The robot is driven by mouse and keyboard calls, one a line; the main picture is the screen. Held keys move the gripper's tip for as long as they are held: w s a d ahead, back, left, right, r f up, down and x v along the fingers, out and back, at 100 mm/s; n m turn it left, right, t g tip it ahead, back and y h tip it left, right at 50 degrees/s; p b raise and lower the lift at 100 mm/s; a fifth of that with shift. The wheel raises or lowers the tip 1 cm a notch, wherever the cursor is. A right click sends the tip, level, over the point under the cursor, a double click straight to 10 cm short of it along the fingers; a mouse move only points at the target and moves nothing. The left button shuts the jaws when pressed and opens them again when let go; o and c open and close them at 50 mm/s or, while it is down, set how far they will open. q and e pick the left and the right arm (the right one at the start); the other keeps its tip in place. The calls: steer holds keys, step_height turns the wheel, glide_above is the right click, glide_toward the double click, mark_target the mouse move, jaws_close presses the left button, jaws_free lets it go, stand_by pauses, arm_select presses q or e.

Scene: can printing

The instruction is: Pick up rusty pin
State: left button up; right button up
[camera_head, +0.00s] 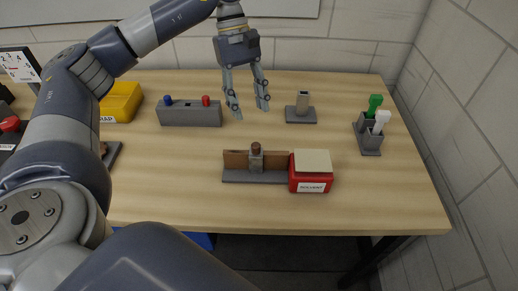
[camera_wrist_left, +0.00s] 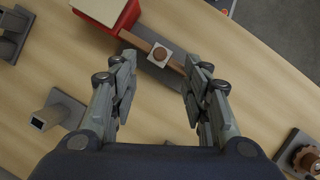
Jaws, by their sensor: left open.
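The rusty pin appears to be the brown round-topped piece (camera_head: 255,147) standing upright in a grey block on a low fixture (camera_head: 240,178) with a brown back strip, at the table's middle front. In the left wrist view its round brown top (camera_wrist_left: 161,54) shows near the top centre, beyond the fingertips. My left gripper (camera_head: 247,108) is open and empty, pointing down above the table behind the fixture. My right gripper is not in view.
A red labelled box (camera_head: 310,184) with a cream top adjoins the fixture's right end. A grey box with blue and red knobs (camera_head: 190,115) stands left of the gripper, a grey socket stand (camera_head: 302,110) right of it. A holder with green and white items (camera_head: 370,135) stands far right.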

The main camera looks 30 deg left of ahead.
mark_target(255, 144)
arm_select(q)
steer(key=p+x, duration=0.1)
steer(key=x, duration=0.4)
steer(key=shift+s+a, duration=0.15)
steer(key=shift+a, duration=0.05)
steer(key=x, duration=0.1)
steer(key=p+x, duration=0.1)
steer(key=x, duration=0.1)
steer(key=p+x, duration=0.1)
steer(key=x, duration=0.1)
steer(key=shift+w+a+f, duration=0.1)
steer(key=shift+w+a, duration=0.05)
steer(key=shift+w, duration=0.15)
steer(key=shift+f, duration=0.25)
jaws_close()
